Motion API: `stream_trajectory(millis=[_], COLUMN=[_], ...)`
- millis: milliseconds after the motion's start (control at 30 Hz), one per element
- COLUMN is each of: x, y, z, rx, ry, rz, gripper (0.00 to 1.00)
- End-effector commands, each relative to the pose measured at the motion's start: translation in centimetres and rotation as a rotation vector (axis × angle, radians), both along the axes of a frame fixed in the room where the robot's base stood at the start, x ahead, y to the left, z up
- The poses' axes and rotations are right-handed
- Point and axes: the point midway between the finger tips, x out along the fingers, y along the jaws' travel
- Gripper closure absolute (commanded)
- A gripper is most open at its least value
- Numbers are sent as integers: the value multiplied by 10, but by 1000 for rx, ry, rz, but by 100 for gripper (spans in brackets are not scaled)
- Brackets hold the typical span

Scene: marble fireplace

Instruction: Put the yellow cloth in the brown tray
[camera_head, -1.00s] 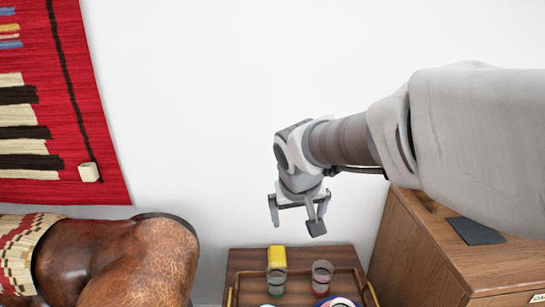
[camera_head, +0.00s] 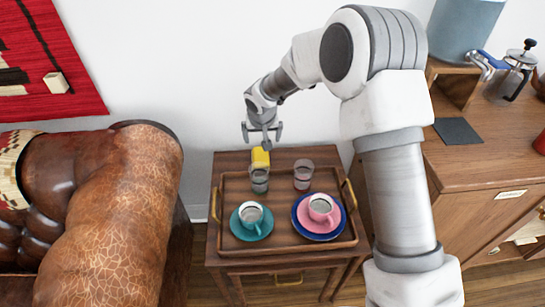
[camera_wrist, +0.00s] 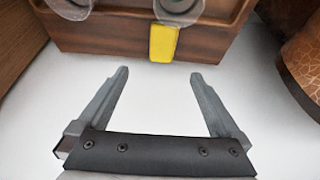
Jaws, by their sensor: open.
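The yellow cloth (camera_head: 260,157) is at the back of the brown tray (camera_head: 281,205), by its far rim, behind a glass. In the wrist view the cloth (camera_wrist: 163,43) is a small yellow upright patch against a brown wooden face. I cannot tell whether it hangs over the tray's rim or stands behind it. My gripper (camera_head: 262,135) is just above and behind the cloth in the head view. In the wrist view its open fingers (camera_wrist: 160,76) are empty, and the cloth appears beyond the gap between them.
The tray on the small wooden table (camera_head: 230,160) holds two glasses (camera_head: 303,175), a teal cup and saucer (camera_head: 251,222), and a pink cup (camera_head: 320,208) on a blue-rimmed plate. A leather armchair (camera_head: 115,210) stands left, a wooden cabinet (camera_head: 485,185) right. A white wall is behind.

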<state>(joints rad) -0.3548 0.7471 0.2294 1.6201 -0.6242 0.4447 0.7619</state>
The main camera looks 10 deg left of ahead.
Motion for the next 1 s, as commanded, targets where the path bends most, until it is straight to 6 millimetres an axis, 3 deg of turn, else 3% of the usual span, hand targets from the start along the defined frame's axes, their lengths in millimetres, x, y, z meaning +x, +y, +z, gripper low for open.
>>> stream_trajectory(millis=[167,500,867,1000], x=[7,37,51,59], y=[5,11,16,21], z=[-24,-91,-120,-139], rx=[3,2,3,3], ry=[4,3,2,3], rz=[2,1,0,-1], gripper=[0,0,0,0])
